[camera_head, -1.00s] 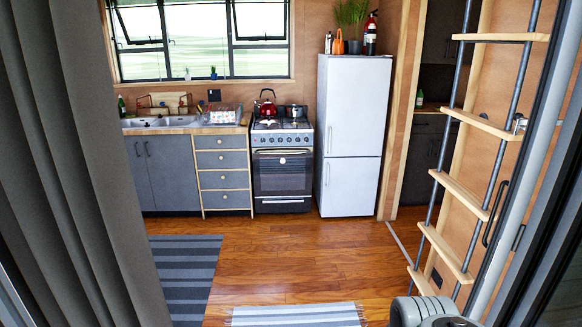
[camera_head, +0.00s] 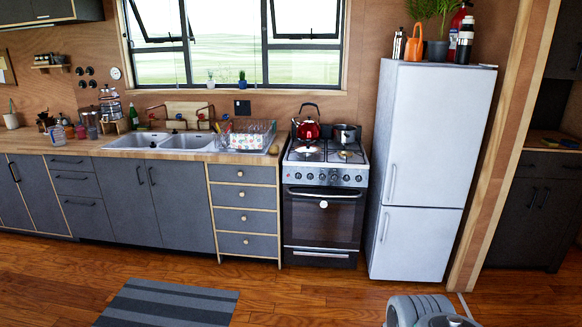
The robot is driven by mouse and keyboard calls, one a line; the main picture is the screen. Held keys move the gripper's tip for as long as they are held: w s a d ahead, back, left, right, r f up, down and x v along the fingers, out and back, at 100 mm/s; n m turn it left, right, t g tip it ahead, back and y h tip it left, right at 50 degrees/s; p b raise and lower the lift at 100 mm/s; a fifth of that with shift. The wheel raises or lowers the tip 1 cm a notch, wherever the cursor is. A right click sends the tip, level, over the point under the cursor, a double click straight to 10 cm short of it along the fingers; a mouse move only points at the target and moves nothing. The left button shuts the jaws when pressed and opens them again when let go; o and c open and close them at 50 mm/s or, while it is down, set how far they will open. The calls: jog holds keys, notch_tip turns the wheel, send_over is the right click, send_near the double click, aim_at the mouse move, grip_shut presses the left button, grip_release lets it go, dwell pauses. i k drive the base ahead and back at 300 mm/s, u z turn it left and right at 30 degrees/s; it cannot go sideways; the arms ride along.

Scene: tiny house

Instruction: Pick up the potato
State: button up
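A small tan roundish thing (camera_head: 274,150) sits at the right end of the wooden counter (camera_head: 190,155), close to the stove. It may be the potato, but it is too small to be sure. No other potato can be made out. My gripper is not in view. Only a grey rounded part of my own body shows at the bottom right, well short of the counter.
A dish rack (camera_head: 243,137) stands beside the double sink (camera_head: 158,141). The stove (camera_head: 324,200) holds a red kettle (camera_head: 308,128) and a pot (camera_head: 345,134). A white fridge (camera_head: 430,165) stands right of it. A striped rug (camera_head: 168,303) lies on the otherwise clear wooden floor.

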aim_at(274, 149)
jog(key=u, duration=0.35)
jog(key=i, duration=2.6)
jog(key=u, duration=0.6)
jog(key=i, duration=1.55)
jog(key=u, duration=0.05)
